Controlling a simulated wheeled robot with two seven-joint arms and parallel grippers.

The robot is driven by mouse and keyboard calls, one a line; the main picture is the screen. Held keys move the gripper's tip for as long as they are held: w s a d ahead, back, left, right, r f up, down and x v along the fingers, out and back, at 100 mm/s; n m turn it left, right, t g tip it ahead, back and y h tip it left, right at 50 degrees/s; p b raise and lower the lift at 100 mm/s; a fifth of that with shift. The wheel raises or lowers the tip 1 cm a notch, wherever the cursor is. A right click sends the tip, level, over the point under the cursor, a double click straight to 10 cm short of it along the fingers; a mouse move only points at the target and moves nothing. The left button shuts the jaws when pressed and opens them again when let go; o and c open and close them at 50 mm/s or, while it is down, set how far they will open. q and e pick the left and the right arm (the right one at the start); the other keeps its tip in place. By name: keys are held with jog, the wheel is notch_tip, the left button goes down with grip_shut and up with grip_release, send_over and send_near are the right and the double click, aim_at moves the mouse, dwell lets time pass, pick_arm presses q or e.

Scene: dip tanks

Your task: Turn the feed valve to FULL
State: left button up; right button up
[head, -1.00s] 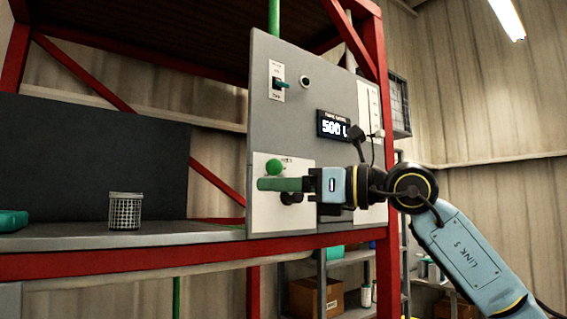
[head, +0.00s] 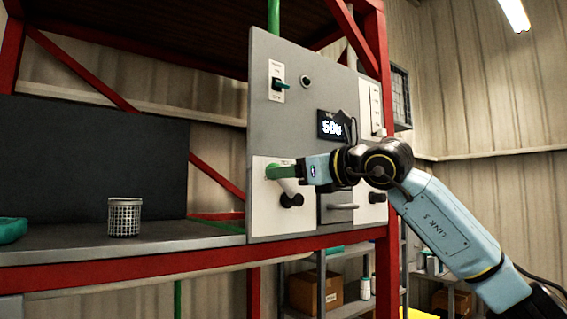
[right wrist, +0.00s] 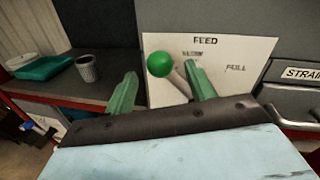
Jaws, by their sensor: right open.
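The feed valve is a lever with a green ball knob (right wrist: 159,64) on a pale shaft, tilted up and left from its black pivot (head: 291,200). It sits on a white plate (right wrist: 215,48) marked FEED, with FULL at the right and a smaller, unclear label near the top middle. The knob points left of both labels. My right gripper (head: 275,172) is open at the knob's height; in the right wrist view its green fingers (right wrist: 162,72) stand on either side of the knob and shaft. Contact cannot be told. My left gripper is not in view.
The grey panel (head: 300,110) also carries a toggle switch (head: 279,85), a display (head: 332,125) and a drawer handle (head: 342,207) below my gripper. A mesh basket (head: 124,217) and a teal tray (head: 12,230) stand on the bench at left.

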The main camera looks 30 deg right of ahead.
jog(key=shift+x, duration=1.05)
grip_shut()
